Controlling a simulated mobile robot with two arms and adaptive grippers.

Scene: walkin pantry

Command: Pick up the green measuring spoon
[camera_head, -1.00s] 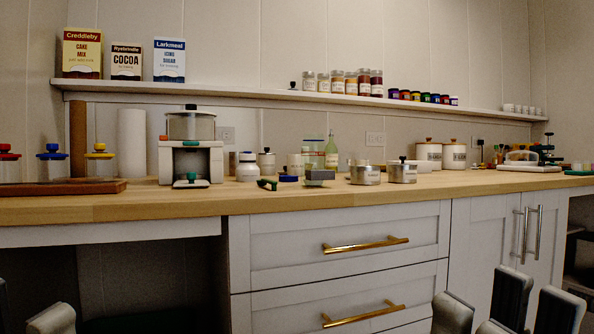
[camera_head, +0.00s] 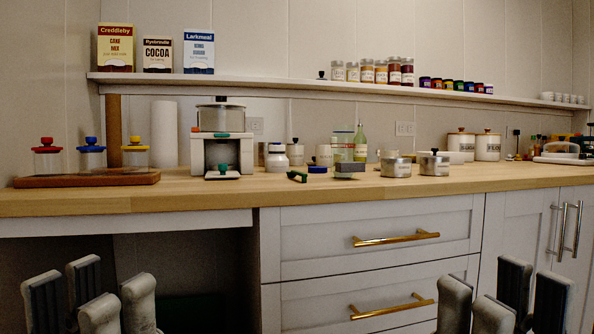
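A white appliance with a metal pot (camera_head: 221,118) stands left of the green object. A dark blue lid (camera_head: 318,169) and a grey block (camera_head: 350,167) lie to its right, with metal tins (camera_head: 396,167) beyond. Lidded jars on a wooden board (camera_head: 90,180) stand at left. Gold drawer handles (camera_head: 397,239) protrude below.

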